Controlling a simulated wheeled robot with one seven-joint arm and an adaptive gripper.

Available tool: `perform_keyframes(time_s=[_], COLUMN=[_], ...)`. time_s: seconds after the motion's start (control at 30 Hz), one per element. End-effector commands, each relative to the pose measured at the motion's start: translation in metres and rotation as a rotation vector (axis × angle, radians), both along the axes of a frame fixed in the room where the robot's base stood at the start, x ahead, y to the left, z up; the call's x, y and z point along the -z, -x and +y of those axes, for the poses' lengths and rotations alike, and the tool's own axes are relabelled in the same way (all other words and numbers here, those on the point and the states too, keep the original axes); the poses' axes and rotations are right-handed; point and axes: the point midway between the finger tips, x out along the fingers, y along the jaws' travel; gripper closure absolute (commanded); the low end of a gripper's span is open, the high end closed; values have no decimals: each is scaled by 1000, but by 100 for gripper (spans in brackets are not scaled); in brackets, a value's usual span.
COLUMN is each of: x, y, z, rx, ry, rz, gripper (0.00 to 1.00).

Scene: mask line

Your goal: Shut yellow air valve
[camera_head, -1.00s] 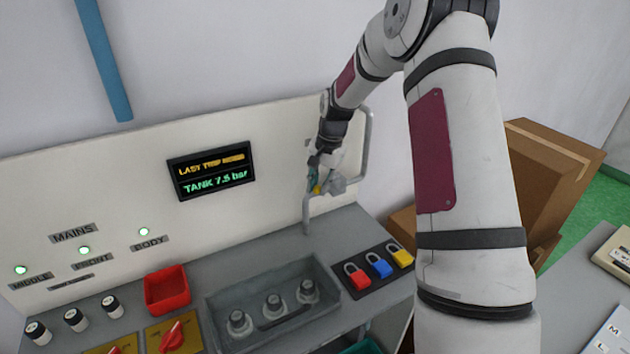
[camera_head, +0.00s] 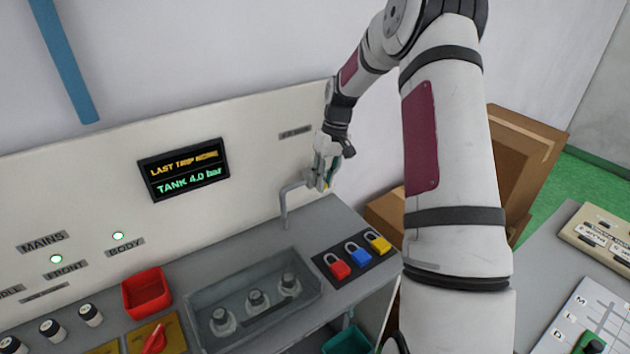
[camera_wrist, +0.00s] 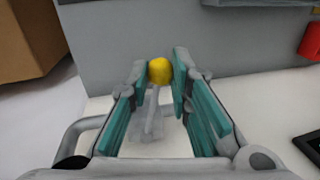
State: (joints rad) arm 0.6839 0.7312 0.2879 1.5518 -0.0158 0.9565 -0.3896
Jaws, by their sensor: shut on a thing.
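The yellow air valve handle (camera_wrist: 160,71) sits between the teal fingertips of my gripper (camera_wrist: 160,78) in the wrist view. My gripper is shut on it. In the head view my gripper (camera_head: 325,178) is at the grey pipe (camera_head: 285,205) by the right end of the back panel. The display (camera_head: 184,169) reads "TANK 4.0 bar".
Red, blue and yellow padlocks (camera_head: 357,253) lie on a dark mat below my gripper. A grey tray (camera_head: 205,297) with several round fittings and a red bin (camera_head: 146,291) stand to the left. Cardboard boxes (camera_head: 525,150) are behind my arm.

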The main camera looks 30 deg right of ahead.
Motion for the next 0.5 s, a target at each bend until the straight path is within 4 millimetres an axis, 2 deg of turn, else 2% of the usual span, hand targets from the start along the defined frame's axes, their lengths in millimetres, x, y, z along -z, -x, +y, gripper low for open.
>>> perform_keyframes(time_s=[0.2,0.5], x=[0,-1], y=[0,0], z=[-14,-22], rx=[-140,-248], ry=[3,2], rz=[-4,-4], gripper=[100,100])
